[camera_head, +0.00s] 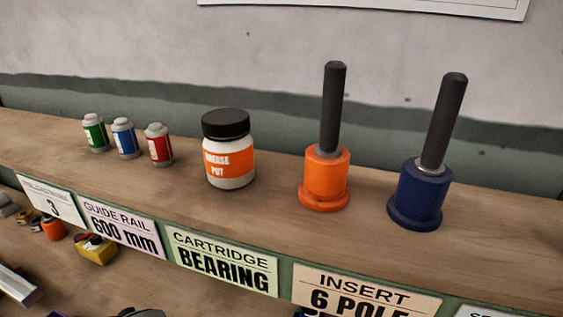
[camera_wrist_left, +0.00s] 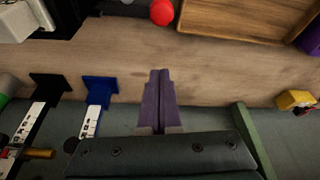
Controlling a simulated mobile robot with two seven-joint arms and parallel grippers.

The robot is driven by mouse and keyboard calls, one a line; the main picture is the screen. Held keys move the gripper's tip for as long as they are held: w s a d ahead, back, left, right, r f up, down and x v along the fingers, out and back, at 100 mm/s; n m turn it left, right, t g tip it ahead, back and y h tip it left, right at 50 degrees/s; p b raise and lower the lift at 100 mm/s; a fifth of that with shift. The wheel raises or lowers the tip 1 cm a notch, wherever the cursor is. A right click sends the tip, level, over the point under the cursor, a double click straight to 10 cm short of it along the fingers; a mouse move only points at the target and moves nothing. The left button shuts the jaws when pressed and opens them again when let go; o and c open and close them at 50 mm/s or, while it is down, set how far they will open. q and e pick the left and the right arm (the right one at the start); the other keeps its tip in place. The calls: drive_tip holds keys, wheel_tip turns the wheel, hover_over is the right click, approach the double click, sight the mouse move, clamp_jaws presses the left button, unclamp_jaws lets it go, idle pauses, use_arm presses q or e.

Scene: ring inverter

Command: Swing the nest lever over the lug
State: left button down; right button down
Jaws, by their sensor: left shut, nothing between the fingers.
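My left gripper (camera_wrist_left: 160,74) shows in the left wrist view, its two dark purple fingers pressed together and empty above the wooden bench. A red round knob or ball (camera_wrist_left: 162,12) lies beyond the fingertips at the top edge, apart from them, next to a dark bar (camera_wrist_left: 122,9). I cannot tell whether these belong to the nest lever. I cannot make out the lug in either view. The head view looks at a shelf and shows neither the nest nor a clear gripper. My right gripper is not in view.
In the left wrist view, blue (camera_wrist_left: 98,92) and black (camera_wrist_left: 48,90) pieces with white strips stand left of the fingers. A wooden tray (camera_wrist_left: 240,22) is top right, a yellow part (camera_wrist_left: 295,100) right. A grease pot (camera_head: 228,165) and orange (camera_head: 325,180) and blue (camera_head: 418,195) handled tools stand on the shelf.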

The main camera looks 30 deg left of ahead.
use_arm(q)
drive_tip(key=s+a+p+v, duration=0.1)
drive_tip(key=p+v, duration=0.1)
drive_tip(key=v, duration=0.6)
drive_tip(key=shift+s+d, duration=0.15)
drive_tip(key=shift+d, duration=0.25)
drive_tip(key=shift+r, duration=0.15)
drive_tip(key=s+d+r+m+p, duration=0.1)
drive_tip(key=r+m+p, duration=0.1)
drive_tip(key=r+p, duration=0.7)
drive_tip(key=s+d+r+m+h+p, duration=0.1)
drive_tip(key=r+m+p, duration=0.1)
drive_tip(key=r+p, duration=0.8)
drive_tip(key=s+d+r+m+p, duration=0.1)
drive_tip(key=r+m+p, duration=0.2)
drive_tip(key=r+p, duration=0.7)
wheel_tip(320, 180, up, 14)
drive_tip(key=shift+s+d+h, duration=0.35)
drive_tip(key=shift+h, duration=0.05)
